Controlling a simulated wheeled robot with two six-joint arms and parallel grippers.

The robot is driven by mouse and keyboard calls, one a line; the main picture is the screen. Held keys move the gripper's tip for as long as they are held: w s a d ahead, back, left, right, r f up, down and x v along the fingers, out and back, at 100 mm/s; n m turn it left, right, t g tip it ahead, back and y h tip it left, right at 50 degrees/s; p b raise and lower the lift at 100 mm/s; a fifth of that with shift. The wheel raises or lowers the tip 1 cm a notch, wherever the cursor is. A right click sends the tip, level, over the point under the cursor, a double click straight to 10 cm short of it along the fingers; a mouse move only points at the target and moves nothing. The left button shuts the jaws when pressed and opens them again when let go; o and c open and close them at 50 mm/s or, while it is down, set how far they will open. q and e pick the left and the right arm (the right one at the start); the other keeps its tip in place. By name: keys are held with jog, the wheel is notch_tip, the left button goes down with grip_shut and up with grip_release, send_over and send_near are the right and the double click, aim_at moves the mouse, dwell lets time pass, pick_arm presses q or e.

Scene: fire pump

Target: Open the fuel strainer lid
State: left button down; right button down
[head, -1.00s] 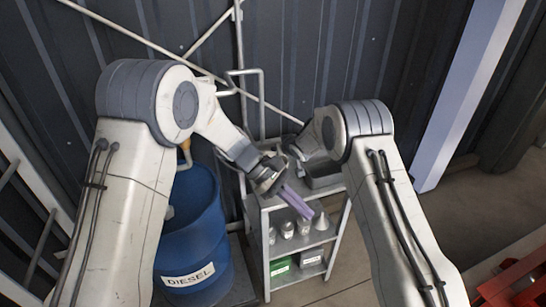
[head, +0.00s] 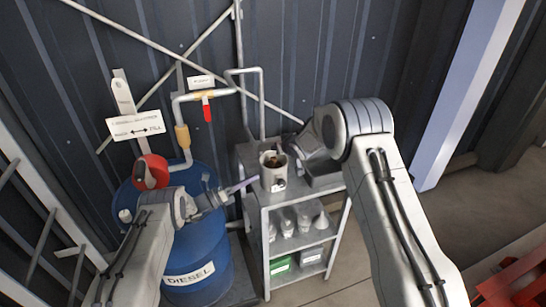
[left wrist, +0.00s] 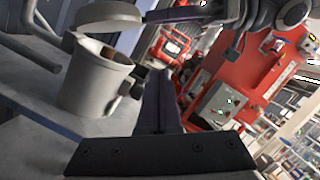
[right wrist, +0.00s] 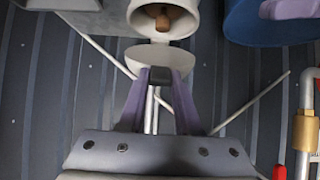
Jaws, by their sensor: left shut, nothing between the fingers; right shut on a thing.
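The fuel strainer is a light grey pot (head: 273,177) on top of the metal shelf unit. Its mouth is uncovered, and a brownish part shows inside. In the left wrist view the pot (left wrist: 97,82) has the round lid (left wrist: 104,12) raised above its rim. In the right wrist view the lid (right wrist: 152,60) is beside the pot's mouth, and my right gripper (right wrist: 160,82) is shut on its dark handle. Whether a hinge joins lid and pot is unclear. My left gripper (head: 245,186) is shut and empty, left of the pot.
A blue diesel drum (head: 205,235) stands left of the shelf unit (head: 267,215). Above it are a pipe with a red-handled valve (head: 207,108) and a sign (head: 135,127). A grey open bin (head: 325,177) sits right of the pot. Lower shelves hold several small items.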

pick_arm(q)
jog(key=w+d+r, duration=0.5)
jog(key=w+d, duration=0.1)
jog(key=d, duration=0.2)
jog(key=shift+w, duration=0.25)
jog(key=shift+a, duration=0.1)
